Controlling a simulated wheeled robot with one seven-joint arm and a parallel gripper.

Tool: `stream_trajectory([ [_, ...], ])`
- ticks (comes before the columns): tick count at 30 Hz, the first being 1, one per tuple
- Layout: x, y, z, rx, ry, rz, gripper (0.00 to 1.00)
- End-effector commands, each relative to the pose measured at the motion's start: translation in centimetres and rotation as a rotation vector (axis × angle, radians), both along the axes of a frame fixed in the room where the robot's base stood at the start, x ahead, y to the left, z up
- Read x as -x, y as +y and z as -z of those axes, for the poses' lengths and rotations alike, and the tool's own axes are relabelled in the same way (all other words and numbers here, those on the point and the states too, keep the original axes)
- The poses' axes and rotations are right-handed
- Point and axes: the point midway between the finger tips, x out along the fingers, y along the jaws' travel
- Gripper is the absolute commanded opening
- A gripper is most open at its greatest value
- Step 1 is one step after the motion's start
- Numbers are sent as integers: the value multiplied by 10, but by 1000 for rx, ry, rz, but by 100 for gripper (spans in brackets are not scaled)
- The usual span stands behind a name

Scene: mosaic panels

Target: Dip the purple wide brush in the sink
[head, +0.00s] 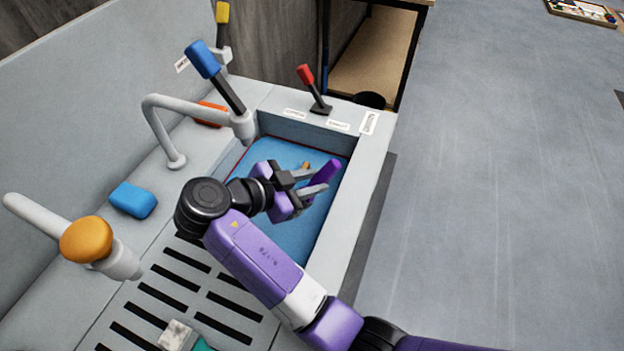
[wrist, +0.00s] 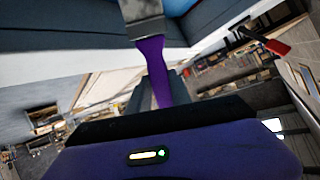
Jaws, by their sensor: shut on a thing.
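The sink (head: 285,236) is a grey basin with a blue inside, in the middle of the head view. My gripper (head: 313,182) is over the basin and shut on the purple wide brush (head: 326,174). In the wrist view the purple handle (wrist: 150,62) runs up from between the fingers to a grey metal band (wrist: 144,27). The brush's far end is cut off there. I cannot tell whether the brush touches the blue surface. A small orange thing (head: 306,165) shows beside the fingers, partly hidden.
A curved grey faucet (head: 160,125) and a blue-handled lever (head: 203,60) stand left of the basin. A red-handled lever (head: 306,75) stands behind it. A blue sponge-like block (head: 133,200) lies on the left ledge. A slotted drainboard (head: 190,262) is in front. Grey floor is free on the right.

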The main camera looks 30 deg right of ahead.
Motion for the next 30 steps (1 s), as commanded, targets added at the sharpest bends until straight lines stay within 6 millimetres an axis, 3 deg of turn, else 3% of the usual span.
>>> stream_trajectory([
  [1, 0, 0, 9, 0, 0, 0, 0],
  [18, 0, 0, 59, 0, 0, -1, 0],
  [30, 0, 0, 66, 0, 0, -1, 0],
])
